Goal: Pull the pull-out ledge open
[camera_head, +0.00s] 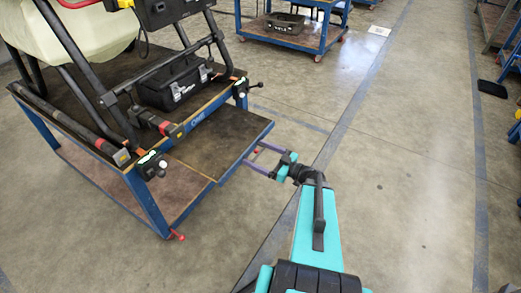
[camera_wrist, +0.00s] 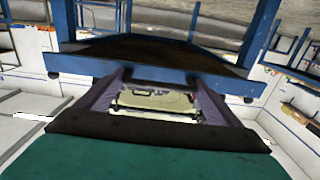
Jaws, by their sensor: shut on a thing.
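The pull-out ledge (camera_head: 222,143) is a dark brown board with a blue edge. It sticks out from the blue cart, below the cart's front rail, towards my gripper (camera_head: 251,155). In the wrist view the ledge (camera_wrist: 150,48) spans the upper middle, with its blue front edge facing me. The two purple fingers of my gripper (camera_wrist: 157,78) reach that edge and are shut on it, set some way apart. The exact contact at the fingertips is hard to make out.
The blue cart (camera_head: 147,203) carries a black frame, a pale tank (camera_head: 75,35) and a black case (camera_head: 180,84). Clamps sit on its front rail. Another blue cart (camera_head: 293,38) stands behind.

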